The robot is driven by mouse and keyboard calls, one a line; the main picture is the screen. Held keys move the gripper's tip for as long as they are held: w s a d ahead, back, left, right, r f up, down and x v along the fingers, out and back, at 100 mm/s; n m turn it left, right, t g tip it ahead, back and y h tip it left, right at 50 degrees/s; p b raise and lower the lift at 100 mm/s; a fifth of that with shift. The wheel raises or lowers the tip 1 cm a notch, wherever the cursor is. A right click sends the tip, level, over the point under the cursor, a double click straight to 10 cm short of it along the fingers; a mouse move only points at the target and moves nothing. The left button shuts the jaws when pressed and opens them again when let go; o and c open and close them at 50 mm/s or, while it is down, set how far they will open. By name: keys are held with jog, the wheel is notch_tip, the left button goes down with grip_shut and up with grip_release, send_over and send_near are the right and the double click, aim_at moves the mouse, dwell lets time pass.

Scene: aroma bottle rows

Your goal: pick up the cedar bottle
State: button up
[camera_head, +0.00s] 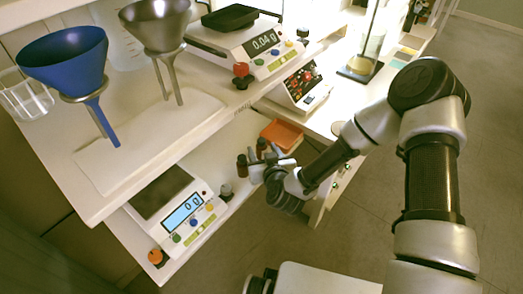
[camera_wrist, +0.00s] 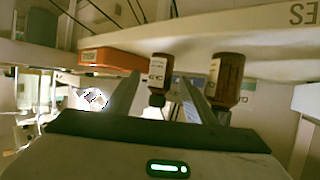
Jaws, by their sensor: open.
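Two small dark brown bottles with pale labels stand close together on the lower shelf. In the wrist view, which is upside down, one bottle (camera_wrist: 160,72) shows between my open fingers and the other bottle (camera_wrist: 226,78) is just right of the right finger. The label print is too small to tell surely which is cedar. In the head view the bottles are the rear one (camera_head: 262,147) and the front one (camera_head: 242,166). My gripper (camera_head: 264,162) is beside them, low at the shelf edge. In the wrist view my gripper (camera_wrist: 161,82) is open, with no visible finger contact.
An orange tray (camera_head: 283,134) lies behind the bottles, and also shows in the wrist view (camera_wrist: 110,59). A lower scale (camera_head: 165,195) and a small grey-topped item (camera_head: 226,190) stand on the near side. The upper shelf (camera_head: 150,140) with funnels overhangs the left.

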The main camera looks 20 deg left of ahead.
jog(key=c, duration=1.1)
